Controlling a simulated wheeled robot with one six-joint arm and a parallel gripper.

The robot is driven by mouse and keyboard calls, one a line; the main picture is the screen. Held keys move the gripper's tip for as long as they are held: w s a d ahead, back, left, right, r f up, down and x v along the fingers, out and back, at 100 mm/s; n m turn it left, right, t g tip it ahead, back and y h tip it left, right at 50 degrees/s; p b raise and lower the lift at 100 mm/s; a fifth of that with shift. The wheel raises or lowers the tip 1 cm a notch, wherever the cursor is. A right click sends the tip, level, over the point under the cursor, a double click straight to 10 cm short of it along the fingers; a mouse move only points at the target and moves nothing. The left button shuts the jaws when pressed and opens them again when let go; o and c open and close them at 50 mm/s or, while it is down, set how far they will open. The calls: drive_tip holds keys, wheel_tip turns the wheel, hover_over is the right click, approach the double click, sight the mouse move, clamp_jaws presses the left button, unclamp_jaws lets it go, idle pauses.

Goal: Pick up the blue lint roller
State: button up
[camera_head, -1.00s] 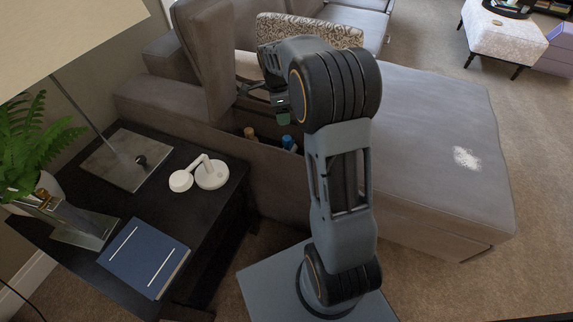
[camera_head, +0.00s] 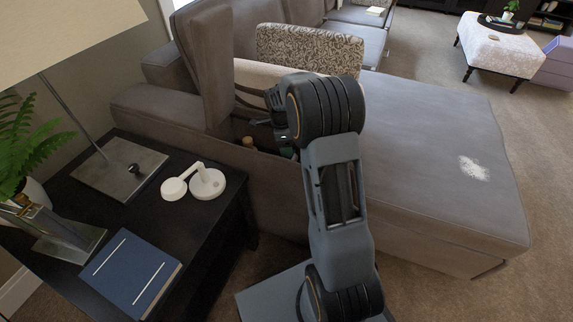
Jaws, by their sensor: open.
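My gripper (camera_head: 246,108) reaches out to the left from the end of my arm, over the grey sofa (camera_head: 430,140) near its upright grey cushion. Its dark fingers are apart, and I see nothing held between them. The blue lint roller cannot be made out now; my arm and wrist cover the spot where a small blue thing showed a second ago. A small tan-topped item (camera_head: 248,142) stands just below the gripper, behind the sofa's near side panel.
A black side table (camera_head: 224,222) at left holds white headphones (camera_head: 207,184), a blue book (camera_head: 130,272), a lamp base (camera_head: 120,170) and a fern (camera_head: 35,145).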

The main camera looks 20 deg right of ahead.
wheel_tip(320, 180, down, 4)
drive_tip(key=shift+s+d+f+b, duration=0.15)
drive_tip(key=shift+f+b, duration=0.1)
drive_tip(key=shift+b, duration=0.75)
drive_tip(key=shift+c, duration=0.3)
clamp_jaws()
